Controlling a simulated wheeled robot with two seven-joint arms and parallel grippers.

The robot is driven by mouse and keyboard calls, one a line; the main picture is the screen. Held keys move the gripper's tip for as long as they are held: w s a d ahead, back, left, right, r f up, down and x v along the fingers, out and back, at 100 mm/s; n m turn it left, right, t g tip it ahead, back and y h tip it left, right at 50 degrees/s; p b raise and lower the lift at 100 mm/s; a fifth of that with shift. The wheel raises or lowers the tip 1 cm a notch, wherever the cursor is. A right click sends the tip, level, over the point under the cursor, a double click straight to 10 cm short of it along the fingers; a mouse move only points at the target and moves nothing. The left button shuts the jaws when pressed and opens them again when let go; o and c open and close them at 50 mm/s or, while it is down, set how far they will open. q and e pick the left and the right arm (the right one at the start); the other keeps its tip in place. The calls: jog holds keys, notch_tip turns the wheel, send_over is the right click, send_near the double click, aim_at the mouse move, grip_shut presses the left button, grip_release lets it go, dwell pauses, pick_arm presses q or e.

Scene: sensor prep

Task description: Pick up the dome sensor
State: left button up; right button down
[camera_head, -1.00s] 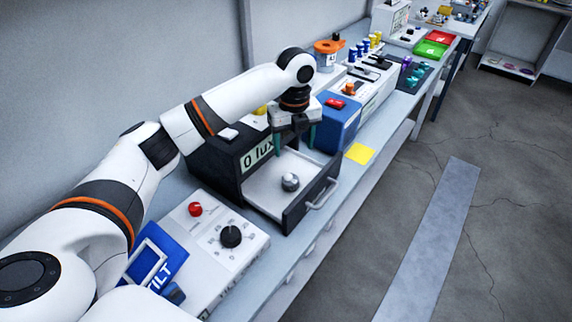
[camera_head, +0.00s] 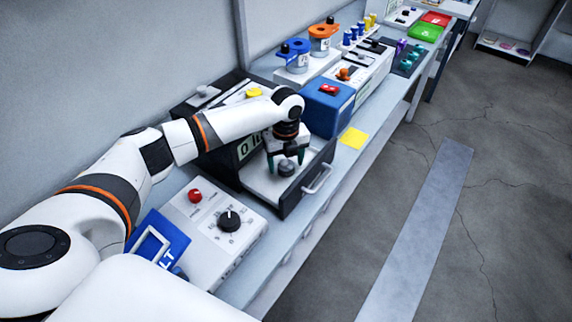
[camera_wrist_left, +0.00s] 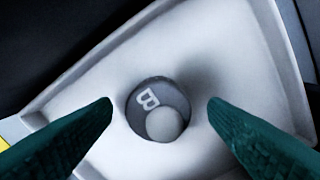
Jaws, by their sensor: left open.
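The dome sensor (camera_head: 286,167) is a small grey disc with a pale dome, resting on the white floor of the pulled-out drawer (camera_head: 262,184) of the dark lux box (camera_head: 226,165). In the left wrist view the dome sensor (camera_wrist_left: 159,109) shows a letter "B" on its top, between the two green fingers. My left gripper (camera_head: 286,165) is open and points down over the drawer; in the wrist view (camera_wrist_left: 160,112) its fingertips stand on either side of the sensor, with a gap on both sides. My right gripper is not in view.
The drawer's dark front with its handle (camera_head: 318,179) stands on the right. A blue box (camera_head: 328,108) is behind the drawer, with a yellow note (camera_head: 353,138) beside it. A white panel with a black knob (camera_head: 229,220) is in front.

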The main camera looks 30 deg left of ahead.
pick_arm(q)
jog(key=shift+f, duration=0.2)
jog(key=shift+w+r, duration=0.1)
jog(key=c, duration=1.1)
